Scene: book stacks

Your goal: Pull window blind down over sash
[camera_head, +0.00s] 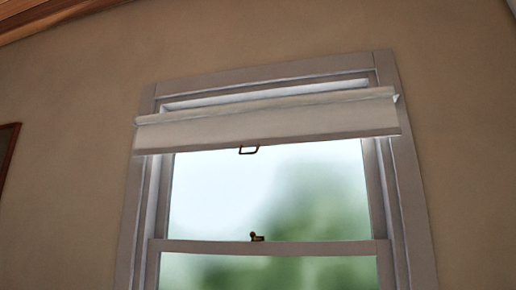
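The window blind (265,122) is a pale roller blind, rolled up near the top of the window and hanging a short way down. Neither of my grippers shows in the head view. The lower part of the window is cut off by the picture's bottom edge.
A dark picture frame edge (7,150) shows at the far left. Wooden ceiling trim (45,14) runs across the top left. Nothing stands in front of the blind in this view.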

